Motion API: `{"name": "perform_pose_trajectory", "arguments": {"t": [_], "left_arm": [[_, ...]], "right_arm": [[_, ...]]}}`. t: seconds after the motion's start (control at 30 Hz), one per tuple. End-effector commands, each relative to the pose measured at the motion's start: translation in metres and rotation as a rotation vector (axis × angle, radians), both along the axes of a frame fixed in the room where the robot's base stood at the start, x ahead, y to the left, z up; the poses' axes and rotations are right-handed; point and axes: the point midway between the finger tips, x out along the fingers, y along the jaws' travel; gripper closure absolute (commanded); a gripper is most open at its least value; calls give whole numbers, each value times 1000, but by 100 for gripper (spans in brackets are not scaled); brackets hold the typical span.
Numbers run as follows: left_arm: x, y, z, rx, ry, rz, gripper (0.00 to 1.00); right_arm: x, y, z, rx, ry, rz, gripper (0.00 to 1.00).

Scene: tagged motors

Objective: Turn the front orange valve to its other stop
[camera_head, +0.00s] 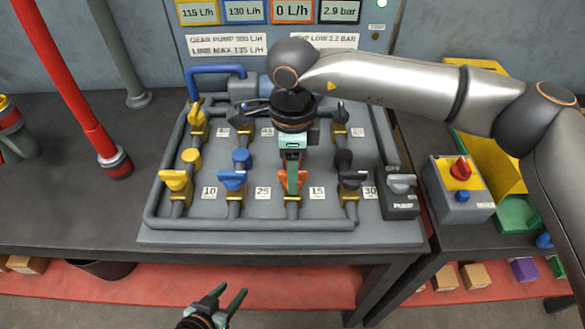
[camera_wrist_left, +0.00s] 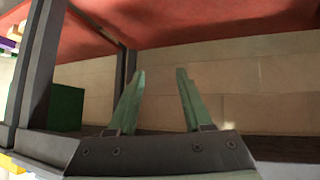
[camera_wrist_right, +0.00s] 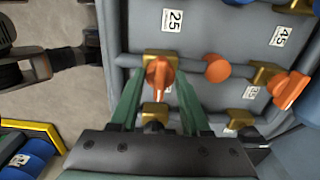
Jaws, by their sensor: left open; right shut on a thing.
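The front orange valve (camera_head: 292,183) is in the front row of the pipe panel, between the labels 25 and 15. My right gripper (camera_head: 291,165) comes down on it from above and is shut on its handle. In the right wrist view the orange handle (camera_wrist_right: 158,78) sits between the two green fingers on a brass body. Another orange handle (camera_wrist_right: 290,90) and a round orange knob (camera_wrist_right: 217,68) show to its right there. My left gripper (camera_head: 226,303) is open and empty, low in front of the table. Its spread fingers (camera_wrist_left: 157,100) show in the left wrist view.
Yellow (camera_head: 175,181), blue (camera_head: 232,181) and black (camera_head: 352,181) valves stand beside the orange one. A grey pump switch (camera_head: 400,190) is at right. The orange display (camera_head: 292,10) reads 0 L/h. A red post (camera_head: 75,80) rises at left.

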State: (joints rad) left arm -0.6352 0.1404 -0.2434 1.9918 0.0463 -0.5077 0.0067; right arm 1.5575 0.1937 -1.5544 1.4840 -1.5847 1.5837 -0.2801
Motion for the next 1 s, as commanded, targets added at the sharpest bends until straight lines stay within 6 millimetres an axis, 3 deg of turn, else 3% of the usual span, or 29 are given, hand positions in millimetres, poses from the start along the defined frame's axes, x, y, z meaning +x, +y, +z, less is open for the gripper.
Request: {"name": "perform_pose_trajectory", "arguments": {"t": [0.13,0.57,1.0], "left_arm": [[0,0,0,0,0,0,50],[-1,0,-7,0,5,-2,50],[6,-6,-18,-7,-9,-14,50]], "right_arm": [[0,0,0,0,-1,0,100],[0,0,-1,1,-2,63,100],[0,1,-2,2,-3,413,100]]}}
